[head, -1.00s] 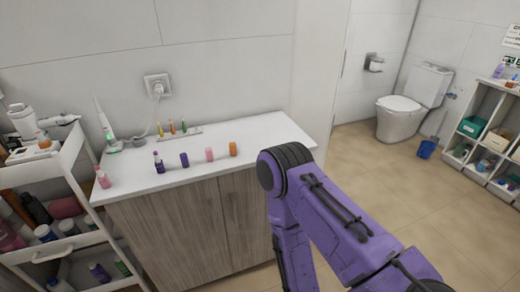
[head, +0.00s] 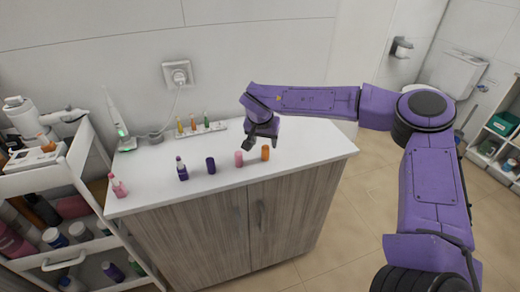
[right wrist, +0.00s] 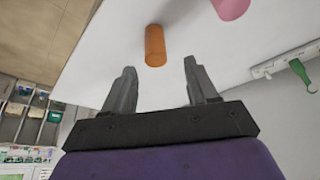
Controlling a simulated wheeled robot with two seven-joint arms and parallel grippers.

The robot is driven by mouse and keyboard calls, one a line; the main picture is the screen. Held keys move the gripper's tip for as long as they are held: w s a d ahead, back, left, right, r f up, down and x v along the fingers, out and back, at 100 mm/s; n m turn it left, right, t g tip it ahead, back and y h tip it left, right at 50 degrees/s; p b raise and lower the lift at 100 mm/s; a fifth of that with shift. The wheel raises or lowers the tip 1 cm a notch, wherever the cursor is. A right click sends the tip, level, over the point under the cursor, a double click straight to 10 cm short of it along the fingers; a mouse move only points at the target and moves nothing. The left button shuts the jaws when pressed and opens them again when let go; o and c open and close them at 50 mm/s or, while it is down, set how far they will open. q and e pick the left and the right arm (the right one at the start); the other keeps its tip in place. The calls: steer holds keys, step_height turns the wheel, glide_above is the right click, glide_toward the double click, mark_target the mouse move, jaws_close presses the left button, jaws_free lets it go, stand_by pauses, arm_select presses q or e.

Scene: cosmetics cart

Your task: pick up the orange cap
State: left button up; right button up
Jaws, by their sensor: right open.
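The orange cap (head: 265,153) stands upright on the white countertop, at the right end of a row of small items. It also shows in the right wrist view (right wrist: 155,46), just beyond the fingertips and roughly between them. My right gripper (head: 262,144) is above the counter, close to the cap and a little to its left in the head view. In the right wrist view its two fingers (right wrist: 159,76) are apart with nothing between them. My left gripper is not in view.
A pink cap (head: 239,159) stands just left of the orange cap, then a purple cap (head: 211,165) and a purple bottle (head: 182,169). A white rack with colored tubes (head: 203,128) lies behind. The counter right of the orange cap (head: 312,150) is clear.

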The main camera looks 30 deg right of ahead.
mark_target(265, 148)
steer(key=shift+s+d+f+p, duration=0.2)
steer(key=shift+s+f, duration=0.15)
steer(key=shift+s, duration=0.05)
steer(key=shift+s+d+f+p, duration=0.2)
steer(key=shift+s+f, duration=0.1)
steer(key=shift+s, duration=0.1)
steer(key=w+f, duration=0.2)
steer(key=f, duration=0.2)
steer(key=shift+w+d+f, duration=0.2)
steer(key=shift+w, duration=0.2)
steer(key=shift+s+r, duration=0.2)
steer(key=shift+s, duration=0.2)
steer(key=c, duration=0.4)
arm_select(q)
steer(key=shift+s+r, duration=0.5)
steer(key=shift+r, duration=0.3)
arm_select(e)
jaws_close()
